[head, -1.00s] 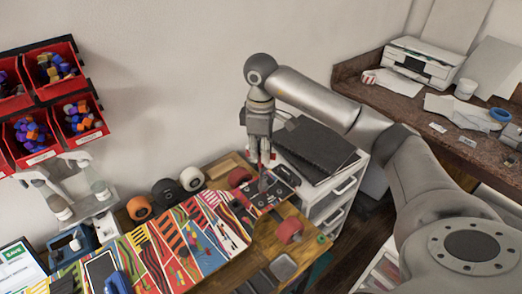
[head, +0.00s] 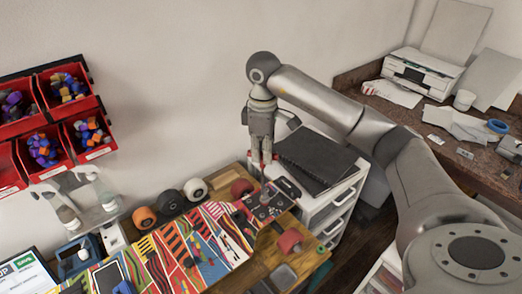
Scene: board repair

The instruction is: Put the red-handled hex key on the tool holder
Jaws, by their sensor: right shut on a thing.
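My right gripper (head: 262,169) hangs fingers-down above the far end of the workbench, near the skateboard's truck end. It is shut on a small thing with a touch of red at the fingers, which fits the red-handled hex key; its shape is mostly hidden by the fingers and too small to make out. The colourful skateboard deck (head: 190,250) lies on the bench below and to the left. I cannot clearly pick out the tool holder. My left gripper is not in view.
Dark, orange and white wheels (head: 170,202) stand along the wall side of the bench. A white drawer unit (head: 330,212) with black folders is behind the gripper. Red bins (head: 65,85) hang at left. A printer (head: 420,72) stands on the right counter.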

